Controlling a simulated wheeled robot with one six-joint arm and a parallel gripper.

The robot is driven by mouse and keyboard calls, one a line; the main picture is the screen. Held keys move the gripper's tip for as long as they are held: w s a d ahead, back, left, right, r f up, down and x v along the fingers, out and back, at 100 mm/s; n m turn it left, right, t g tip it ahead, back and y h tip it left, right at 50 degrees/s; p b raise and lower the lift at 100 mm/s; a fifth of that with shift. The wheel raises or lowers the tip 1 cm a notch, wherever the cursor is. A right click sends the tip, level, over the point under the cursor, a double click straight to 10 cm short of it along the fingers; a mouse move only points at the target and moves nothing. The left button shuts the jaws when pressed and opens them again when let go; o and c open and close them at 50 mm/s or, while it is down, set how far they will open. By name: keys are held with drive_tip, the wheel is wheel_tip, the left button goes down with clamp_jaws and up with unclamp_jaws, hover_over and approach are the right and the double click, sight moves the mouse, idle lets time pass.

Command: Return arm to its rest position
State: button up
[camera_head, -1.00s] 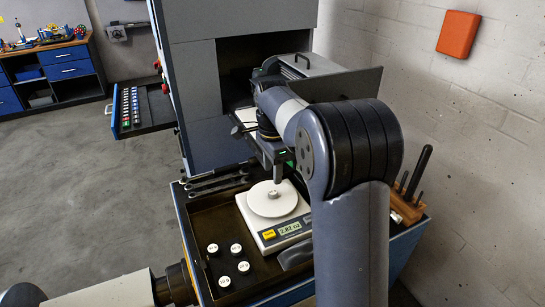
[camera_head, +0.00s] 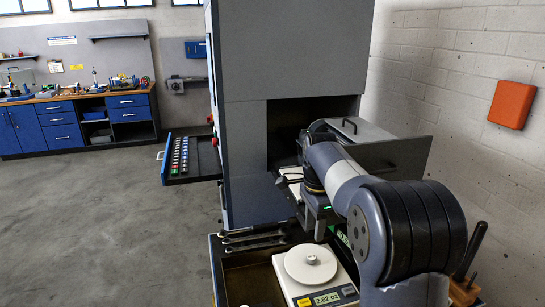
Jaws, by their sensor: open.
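My arm reaches forward from the lower right and bends down over the work top. My gripper (camera_head: 320,232) points down just above and behind the scale's round pan, with its jaws open and partly hidden by its own body. A white scale (camera_head: 293,287) stands below it, and its display seems to read about 2.82 oz. A small light-coloured piece (camera_head: 311,259) sits on the middle of the pan, apart from the gripper.
A tall grey cabinet (camera_head: 240,130) with an open bay and an open panel stands close behind my arm. A drawer (camera_head: 190,179) with rows of small pieces juts out at left. Wrenches (camera_head: 252,236) lie behind the scale. A wooden tool block (camera_head: 463,291) is at right. Open floor lies left.

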sight(311, 256)
wheel_tip(311, 256, down, 10)
drive_tip(key=shift+f+p, duration=0.15)
drive_tip(key=shift+p, duration=0.25)
wheel_tip(311, 256, up, 4)
drive_tip(key=shift+f, duration=0.15)
drive_tip(key=shift+r, duration=0.35)
